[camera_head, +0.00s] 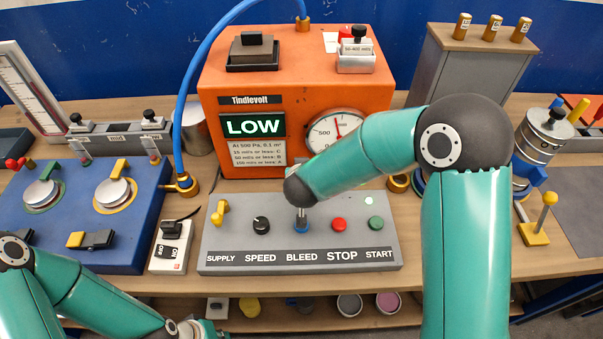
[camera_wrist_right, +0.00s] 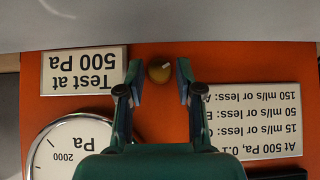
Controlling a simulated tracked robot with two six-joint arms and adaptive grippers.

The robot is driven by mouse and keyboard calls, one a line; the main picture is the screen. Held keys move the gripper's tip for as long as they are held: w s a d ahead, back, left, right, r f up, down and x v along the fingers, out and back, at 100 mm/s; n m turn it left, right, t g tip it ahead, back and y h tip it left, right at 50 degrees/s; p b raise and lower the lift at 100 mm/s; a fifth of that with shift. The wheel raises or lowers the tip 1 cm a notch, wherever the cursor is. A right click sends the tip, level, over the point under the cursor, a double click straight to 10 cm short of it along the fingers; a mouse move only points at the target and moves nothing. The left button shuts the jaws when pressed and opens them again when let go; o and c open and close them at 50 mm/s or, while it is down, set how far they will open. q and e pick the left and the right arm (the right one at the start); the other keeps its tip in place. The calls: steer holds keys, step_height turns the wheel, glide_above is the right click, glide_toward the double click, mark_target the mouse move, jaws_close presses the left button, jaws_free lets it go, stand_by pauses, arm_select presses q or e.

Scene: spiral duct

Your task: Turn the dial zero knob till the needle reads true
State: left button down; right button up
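The round white dial (camera_head: 335,128) is on the front of the orange tester (camera_head: 222,90); my right arm covers its lower part. Its red needle points almost straight up, to the right of the 500 mark. In the right wrist view the dial (camera_wrist_right: 62,145) is upside down and cut off, with no needle visible. A small brass knob (camera_wrist_right: 159,73) on the orange face shows between the fingertips of my open right gripper (camera_wrist_right: 160,83), with gaps on both sides. My right arm hides knob and gripper in the head view. My left gripper (camera_head: 205,330) is low at the bottom edge, its fingers unclear.
A grey control panel (camera_head: 235,258) with several knobs and buttons stands before the tester, under my right forearm. A blue hose (camera_head: 183,95) arches on the left. A blue unit (camera_head: 90,255) stands at left, a grey cabinet (camera_head: 470,75) at right. The screen (camera_head: 252,126) reads LOW.

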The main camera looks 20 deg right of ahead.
jaws_close()
steer(key=shift+d+f+b, duration=0.1)
steer(key=shift+f+b, duration=0.05)
steer(key=shift+b, duration=0.5)
steer(key=m+y+b, duration=0.1)
steer(key=y+b, duration=0.1)
steer(key=b, duration=0.3)
steer(key=m+t+y+b, duration=0.1)
steer(key=b, duration=0.5)
steer(key=d+m+t+y+b, duration=0.1)
steer(key=y+b, duration=0.1)
steer(key=b, duration=0.4)
steer(key=shift+s+f+y, duration=0.1)
steer(key=shift+f+y, duration=0.2)
steer(key=shift+f, duration=0.05)
steer(key=shift+r+m+b, duration=0.15)
steer(key=shift+m+b, duration=0.25)
steer(key=shift+b, duration=0.45)
jaws_free()
steer(key=shift+a+r, duration=0.1)
